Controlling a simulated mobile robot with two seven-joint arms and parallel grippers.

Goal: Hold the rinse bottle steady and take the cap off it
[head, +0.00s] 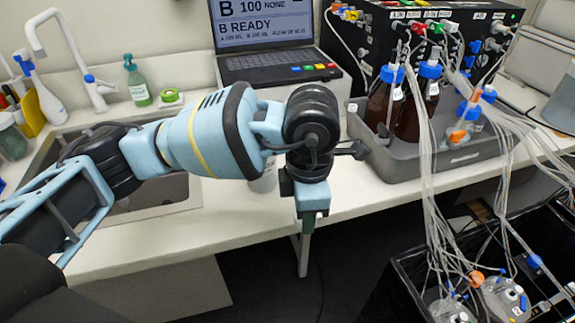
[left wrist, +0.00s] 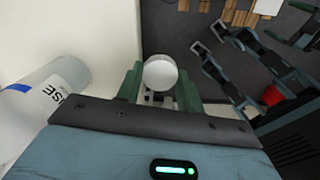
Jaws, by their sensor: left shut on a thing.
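My left gripper (head: 308,226) points down just off the front edge of the bench in the head view. In the left wrist view its green fingers (left wrist: 159,88) are shut on a round white cap (left wrist: 161,70). The white rinse bottle (left wrist: 38,112), with a blue band and part of a dark label, is to the left of the gripper, apart from the cap. In the head view only a pale piece of the bottle (head: 264,180) shows on the bench below my arm. Its neck is hidden. My right gripper cannot be made out.
A sink (head: 150,195) lies left of the bottle. A grey tray (head: 470,153) with brown bottles stands to the right, with loose tubes hanging to a black box (head: 395,283) on the floor side. A laptop (head: 265,40) is behind. The bench front strip is clear.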

